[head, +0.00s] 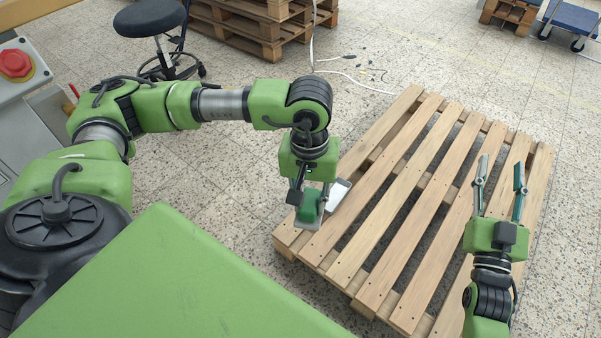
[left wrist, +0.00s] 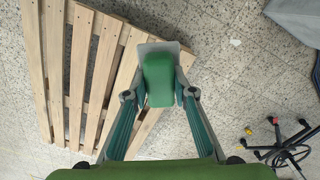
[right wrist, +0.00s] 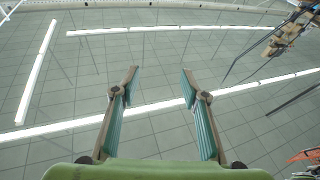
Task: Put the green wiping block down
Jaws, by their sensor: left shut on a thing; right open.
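The green wiping block (head: 308,207) is between the fingers of my left gripper (head: 312,196), near the pallet's left corner. The left wrist view shows the green block (left wrist: 158,78) with a finger at each side. A pale grey flat piece (head: 340,194) shows beside the block in the head view and behind it in the left wrist view (left wrist: 149,48). I cannot tell whether the block touches it. My right gripper (head: 501,172) is open and empty over the right part of the pallet; its spread fingers (right wrist: 159,85) show in the right wrist view.
The wooden pallet (head: 385,205) lies on a speckled floor, its slats mostly bare. A black stool (head: 150,18) and stacked pallets (head: 262,28) stand behind. A white cable (head: 352,80) lies on the floor. A panel with a red button (head: 16,64) is at the left edge.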

